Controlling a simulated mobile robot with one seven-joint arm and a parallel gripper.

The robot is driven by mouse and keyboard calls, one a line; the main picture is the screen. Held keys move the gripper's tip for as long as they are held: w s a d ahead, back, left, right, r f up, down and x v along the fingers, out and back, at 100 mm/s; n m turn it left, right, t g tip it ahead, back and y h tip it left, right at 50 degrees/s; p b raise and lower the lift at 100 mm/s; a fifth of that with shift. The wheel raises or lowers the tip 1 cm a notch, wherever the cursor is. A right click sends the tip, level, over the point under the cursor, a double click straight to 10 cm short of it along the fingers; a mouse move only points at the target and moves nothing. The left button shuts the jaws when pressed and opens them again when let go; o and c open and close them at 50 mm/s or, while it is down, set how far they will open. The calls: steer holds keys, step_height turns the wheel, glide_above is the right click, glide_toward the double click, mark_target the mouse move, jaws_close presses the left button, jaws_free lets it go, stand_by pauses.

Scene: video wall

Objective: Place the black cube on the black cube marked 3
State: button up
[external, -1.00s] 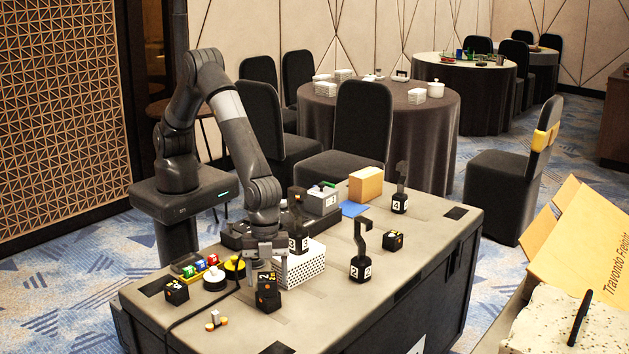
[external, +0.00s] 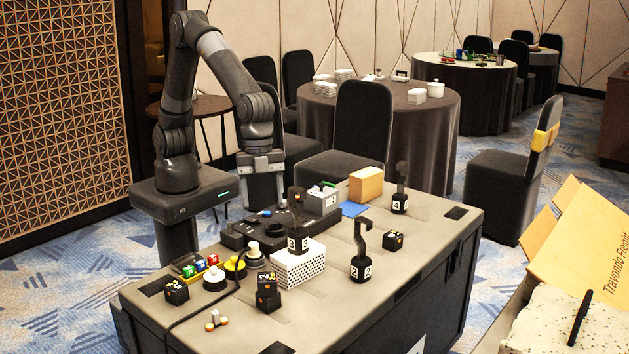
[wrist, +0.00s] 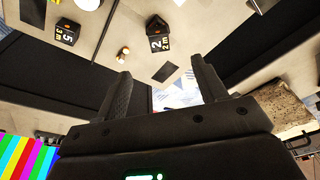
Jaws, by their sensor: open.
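My gripper (external: 262,190) is raised well above the table, open and empty; its two fingers stand apart in the wrist view (wrist: 160,75). Another black cube (external: 176,292) sits at the front left; the wrist view shows a cube with a 5 and smaller marks (wrist: 66,32). A further black cube (external: 393,240) lies at the right. I cannot tell which cube bears the 3.
A white dotted box (external: 299,268) carries a black hooked post marked 3 (external: 298,238). Hooked posts marked 2 (external: 361,262) and 4 (external: 399,198) stand farther right. Push buttons (external: 235,266) and a cable crowd the left.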

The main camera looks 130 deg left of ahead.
steer(key=s+a+r+n+t, duration=0.1)
steer(key=s+a+r+n, duration=0.1)
steer(key=s+a+r, duration=0.35)
steer(key=s+a+r+n+t, duration=0.1)
steer(key=s+a+r, duration=0.2)
steer(key=s+r, duration=0.45)
steer(key=s+a+n+t, duration=0.1)
steer(key=s+a+n, duration=0.1)
steer(key=s, duration=0.8)
steer(key=s+a+f+n+y, duration=0.1)
steer(key=s+a+n, duration=0.1)
steer(key=s, duration=0.8)
steer(key=shift+s+a+f+n+t, duration=0.15)
steer(key=shift+s+a+n+t, duration=0.2)
steer(key=shift+a, duration=0.45)
